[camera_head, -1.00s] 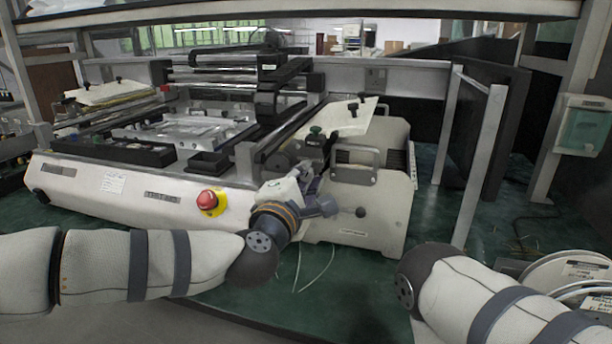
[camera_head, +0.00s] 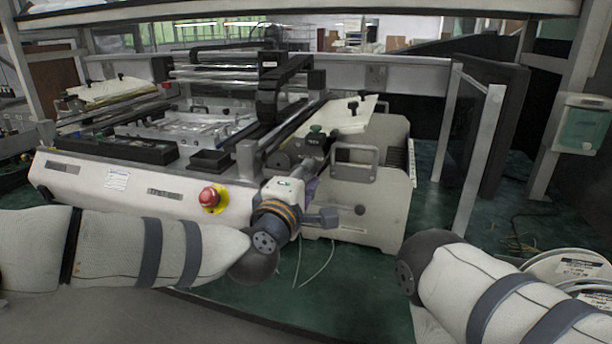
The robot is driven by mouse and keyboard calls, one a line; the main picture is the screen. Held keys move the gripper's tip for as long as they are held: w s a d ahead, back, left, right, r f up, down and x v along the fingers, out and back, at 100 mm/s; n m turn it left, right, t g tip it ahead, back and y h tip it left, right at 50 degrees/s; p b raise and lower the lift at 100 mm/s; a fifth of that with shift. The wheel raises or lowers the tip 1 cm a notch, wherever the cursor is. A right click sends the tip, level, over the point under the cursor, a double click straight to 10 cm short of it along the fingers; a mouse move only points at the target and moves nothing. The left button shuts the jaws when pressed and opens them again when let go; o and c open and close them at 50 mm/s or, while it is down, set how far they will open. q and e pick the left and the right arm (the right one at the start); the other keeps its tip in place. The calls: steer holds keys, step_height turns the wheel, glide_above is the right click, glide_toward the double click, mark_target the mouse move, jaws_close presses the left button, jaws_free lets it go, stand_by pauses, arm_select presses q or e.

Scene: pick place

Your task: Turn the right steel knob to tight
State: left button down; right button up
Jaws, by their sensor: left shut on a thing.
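The white and grey machine (camera_head: 140,190) stands in the middle, with a box-shaped white end (camera_head: 385,215) at its right. My left gripper (camera_head: 309,172) is at the front right corner of the machine, beside this end. It is shut on what looks like the right steel knob, which my gripper and wrist mostly hide. How far the knob is turned cannot be seen. My right arm shows at the lower right, but its gripper is not in view.
A red emergency button (camera_head: 210,197) is on the machine's front, left of my left wrist. Cable reels (camera_head: 570,268) lie at far right.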

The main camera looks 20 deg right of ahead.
arm_select(q)
steer(key=c, duration=1.4)
jaws_free()
steer(key=v, duration=1.2)
